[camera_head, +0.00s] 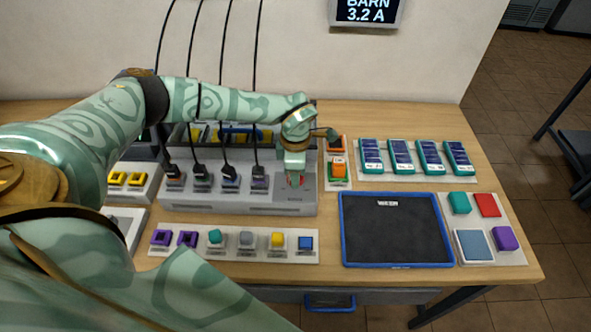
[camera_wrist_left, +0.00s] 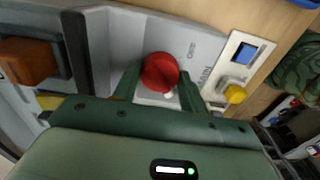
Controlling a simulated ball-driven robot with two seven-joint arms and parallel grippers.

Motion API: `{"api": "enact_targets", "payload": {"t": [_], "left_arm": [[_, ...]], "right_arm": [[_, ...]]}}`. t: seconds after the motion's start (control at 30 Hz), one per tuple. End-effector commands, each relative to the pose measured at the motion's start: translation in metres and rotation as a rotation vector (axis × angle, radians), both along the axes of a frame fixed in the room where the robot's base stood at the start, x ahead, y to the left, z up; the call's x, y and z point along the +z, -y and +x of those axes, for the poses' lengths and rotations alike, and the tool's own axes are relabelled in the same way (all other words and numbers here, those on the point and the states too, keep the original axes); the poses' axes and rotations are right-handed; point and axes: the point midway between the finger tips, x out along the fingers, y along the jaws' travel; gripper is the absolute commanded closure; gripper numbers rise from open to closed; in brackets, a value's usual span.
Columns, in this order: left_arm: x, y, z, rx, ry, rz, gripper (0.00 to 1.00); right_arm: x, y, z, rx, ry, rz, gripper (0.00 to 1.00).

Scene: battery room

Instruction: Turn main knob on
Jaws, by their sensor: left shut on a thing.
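The main knob is round and red and shows best in the left wrist view (camera_wrist_left: 159,71), on a grey panel with the label MAIN beside it. A small pale mark shows at the knob's near edge. My right gripper is not in view.
Black cables hang down to plugs on the charging unit. A strip of small coloured blocks (camera_head: 262,257) lies in front of it. A wall display (camera_head: 366,11) reads BARN 3.2 A.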

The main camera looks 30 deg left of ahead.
Motion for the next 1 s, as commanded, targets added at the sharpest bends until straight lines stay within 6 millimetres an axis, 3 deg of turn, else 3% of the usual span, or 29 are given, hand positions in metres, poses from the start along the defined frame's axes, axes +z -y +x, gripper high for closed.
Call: {"api": "enact_targets", "payload": {"t": [0.37,0.4,0.47,0.77,0.87,1.0], "left_arm": [[0.001,0.000,0.001,-0.006,0.004,0.000,0.80],[0.001,0.000,0.001,-0.006,0.004,0.001,0.49],[0.001,0.000,0.001,-0.005,0.004,0.001,0.36],[0.002,0.000,0.001,-0.004,0.002,0.000,0.36],[0.012,0.000,0.001,-0.003,0.003,0.001,0.36],[0.041,0.000,0.002,-0.004,0.006,0.000,0.36]], "right_arm": [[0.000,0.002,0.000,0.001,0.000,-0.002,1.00],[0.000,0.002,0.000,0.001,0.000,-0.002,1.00],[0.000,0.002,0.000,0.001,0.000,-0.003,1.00],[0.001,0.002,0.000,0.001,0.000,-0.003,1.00],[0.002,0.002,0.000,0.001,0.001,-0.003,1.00],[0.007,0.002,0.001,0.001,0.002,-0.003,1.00]]}}
